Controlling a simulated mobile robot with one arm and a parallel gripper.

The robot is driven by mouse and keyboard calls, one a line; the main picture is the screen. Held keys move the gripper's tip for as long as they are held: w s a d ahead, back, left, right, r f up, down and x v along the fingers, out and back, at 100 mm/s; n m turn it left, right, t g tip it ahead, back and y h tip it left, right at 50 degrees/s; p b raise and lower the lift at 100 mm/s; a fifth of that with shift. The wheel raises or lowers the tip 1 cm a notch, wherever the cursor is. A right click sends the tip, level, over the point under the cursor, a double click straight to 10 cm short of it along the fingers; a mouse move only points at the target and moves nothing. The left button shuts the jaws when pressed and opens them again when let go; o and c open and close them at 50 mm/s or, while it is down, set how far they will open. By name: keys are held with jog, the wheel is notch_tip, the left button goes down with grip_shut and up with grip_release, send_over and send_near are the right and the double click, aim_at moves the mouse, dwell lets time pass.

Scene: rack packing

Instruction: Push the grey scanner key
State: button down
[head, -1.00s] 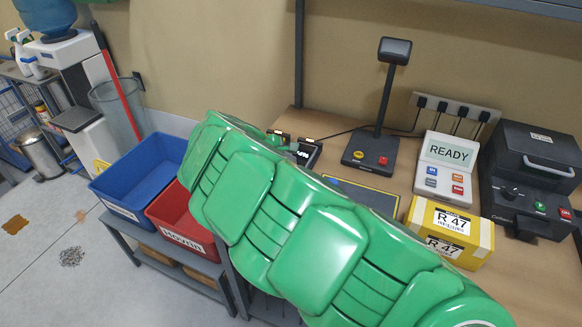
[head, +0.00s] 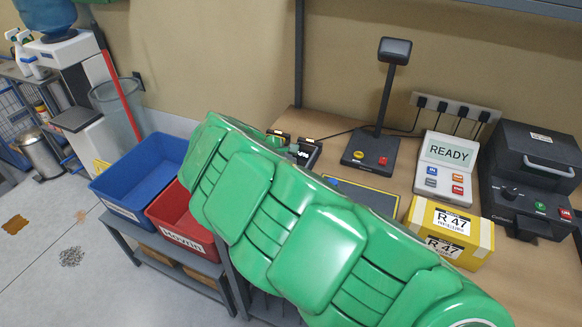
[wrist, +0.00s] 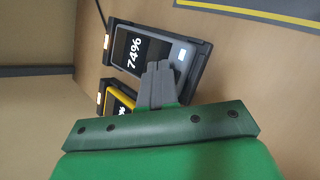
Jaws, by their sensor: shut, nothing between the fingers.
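In the head view the grey scanner (head: 306,151) shows small behind my green arm, which hides my fingertips.
A stand with red and yellow buttons (head: 370,156), a READY device (head: 444,170), a black machine (head: 530,165) and a yellow R 47 box (head: 450,232) stand to the right on the table. Blue (head: 122,212) and red (head: 185,242) bins stand at the left. A yellow-bordered mat (wrist: 270,10) lies nearby.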

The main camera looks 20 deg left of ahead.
jog(key=shift+r, duration=0.45)
jog(key=shift+r, duration=0.1)
notch_tip(320, 180, up, 6)
jog(key=shift+f, duration=0.15)
dwell(0.6)
